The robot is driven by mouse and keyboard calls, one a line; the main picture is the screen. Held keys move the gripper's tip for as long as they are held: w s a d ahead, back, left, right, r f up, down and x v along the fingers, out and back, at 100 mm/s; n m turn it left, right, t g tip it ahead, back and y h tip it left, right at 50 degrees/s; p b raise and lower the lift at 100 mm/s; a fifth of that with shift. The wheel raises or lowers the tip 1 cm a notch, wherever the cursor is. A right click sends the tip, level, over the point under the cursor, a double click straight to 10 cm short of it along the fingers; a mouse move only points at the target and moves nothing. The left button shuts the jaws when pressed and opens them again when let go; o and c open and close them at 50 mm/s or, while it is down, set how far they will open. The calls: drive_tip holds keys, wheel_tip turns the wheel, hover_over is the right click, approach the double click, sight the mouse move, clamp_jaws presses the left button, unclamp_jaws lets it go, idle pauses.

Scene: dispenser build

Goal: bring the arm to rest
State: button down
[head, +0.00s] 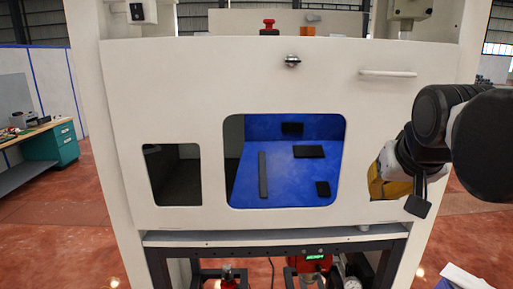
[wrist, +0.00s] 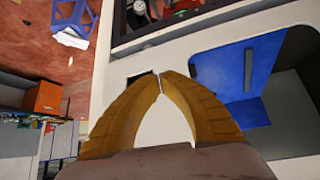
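My arm is folded in at the right side of the head view. My gripper (head: 376,184), with tan-yellow fingers, is in front of the right part of the white cabinet panel, right of its large window. In the wrist view my gripper (wrist: 160,78) has its two curved fingers meeting at the tips, with nothing visible between them. The white dispenser cabinet (head: 270,80) stands ahead. Through its window a blue interior (head: 285,180) with several black pieces shows. Whether the fingers touch the panel, I cannot tell.
The cabinet has a handle (head: 388,73), a round latch (head: 292,60) and a red button (head: 268,27) on top. A dark frame (head: 270,247) holds red equipment below. A green drawer unit (head: 50,146) stands far left. Reddish floor is open on both sides.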

drive_tip(key=s+a+f+b, duration=0.2)
drive_tip(key=s+f+b, duration=0.2)
drive_tip(key=f, duration=0.8)
drive_tip(key=s+a+f+n+y+b, duration=0.1)
drive_tip(key=s+f+b, duration=0.3)
drive_tip(key=f, duration=0.8)
drive_tip(key=s+a+f+n+b, duration=0.1)
drive_tip(key=s+a+f+b, duration=0.2)
drive_tip(key=f, duration=1)
drive_tip(key=shift+s+a+g+b, duration=0.15)
drive_tip(key=shift+s+g+b, duration=0.35)
drive_tip(key=shift+b, duration=0.65)
